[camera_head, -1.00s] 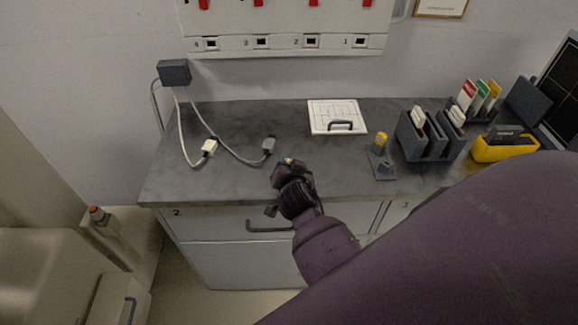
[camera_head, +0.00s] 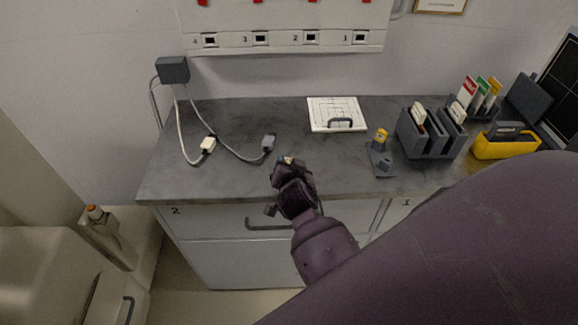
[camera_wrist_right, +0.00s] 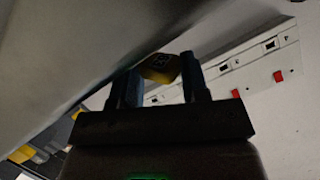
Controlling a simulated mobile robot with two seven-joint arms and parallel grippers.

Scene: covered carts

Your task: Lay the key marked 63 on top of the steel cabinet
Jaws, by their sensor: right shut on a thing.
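My right gripper (camera_head: 284,163) is over the front part of the grey cabinet top (camera_head: 225,180), near its front edge. In the right wrist view, the gripper (camera_wrist_right: 162,82) is shut on a small yellow piece with a dark marked patch, taken to be the key (camera_wrist_right: 159,66). Its number is too small to read. In the head view only a speck of it shows at the fingertips. The cabinet has pale fronts numbered 2 and 1. I cannot tell whether the key touches the top. My left gripper is not in view.
Two cables with plugs (camera_head: 208,144) lie left on the top. A white board with a handle (camera_head: 336,113), a dark stand with a yellow piece (camera_head: 381,148), a dark rack (camera_head: 433,135) and a yellow holder (camera_head: 505,147) stand right. Bare room lies around the gripper.

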